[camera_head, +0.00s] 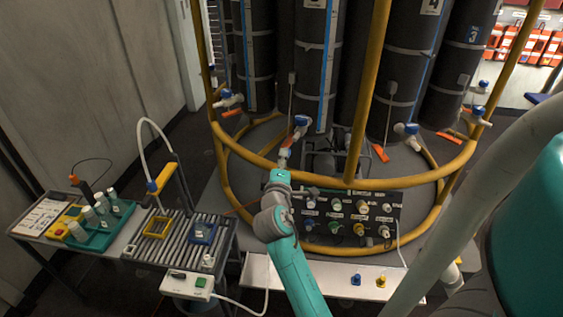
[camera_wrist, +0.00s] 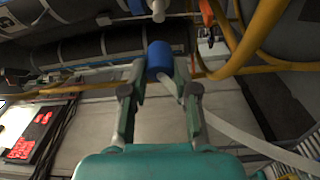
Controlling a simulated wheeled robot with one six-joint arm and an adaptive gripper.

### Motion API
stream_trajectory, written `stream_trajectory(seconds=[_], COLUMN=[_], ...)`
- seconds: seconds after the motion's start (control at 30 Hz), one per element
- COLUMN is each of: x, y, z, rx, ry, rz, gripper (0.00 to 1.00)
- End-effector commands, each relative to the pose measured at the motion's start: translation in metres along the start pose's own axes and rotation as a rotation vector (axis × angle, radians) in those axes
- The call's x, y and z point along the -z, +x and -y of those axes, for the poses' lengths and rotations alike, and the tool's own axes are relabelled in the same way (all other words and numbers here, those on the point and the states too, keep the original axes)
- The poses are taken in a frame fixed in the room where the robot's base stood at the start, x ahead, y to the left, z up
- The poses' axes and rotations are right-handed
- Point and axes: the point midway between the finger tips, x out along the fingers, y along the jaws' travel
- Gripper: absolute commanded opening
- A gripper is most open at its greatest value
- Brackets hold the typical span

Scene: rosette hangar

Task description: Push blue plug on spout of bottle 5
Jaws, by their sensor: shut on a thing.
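My gripper (camera_wrist: 160,85) is shut on a blue plug (camera_wrist: 160,58), held between its fingertips in the wrist view. A white spout (camera_wrist: 158,12) is just beyond the plug, nearly in line with it and apart by a small gap. In the head view my gripper (camera_head: 283,162) is raised below a blue-handled valve (camera_head: 301,120) at the foot of the middle black bottle (camera_head: 313,75). The plug is too small to make out there. The middle bottle's number is cut off by the top edge, so I cannot read it.
A yellow rail cage (camera_head: 369,90) surrounds the bottles, with an upright right of my gripper. A panel of connectors (camera_head: 345,218) is below. Another blue plug (camera_head: 356,279) and a yellow plug (camera_head: 381,281) stand on a white shelf (camera_head: 325,275). A roller table (camera_head: 165,240) is at left.

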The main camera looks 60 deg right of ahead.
Motion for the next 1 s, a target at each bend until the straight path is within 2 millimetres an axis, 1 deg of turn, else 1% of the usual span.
stream_trajectory(seconds=[0.5,0.7,1.0], x=[-0.012,-0.015,-0.015], y=[0.039,0.048,0.049], z=[-0.001,0.0,0.0], rx=[-0.001,0.0,-0.001], ry=[0.0,0.0,0.0], rz=[0.001,0.001,0.0], gripper=[0.09,0.09,0.09])
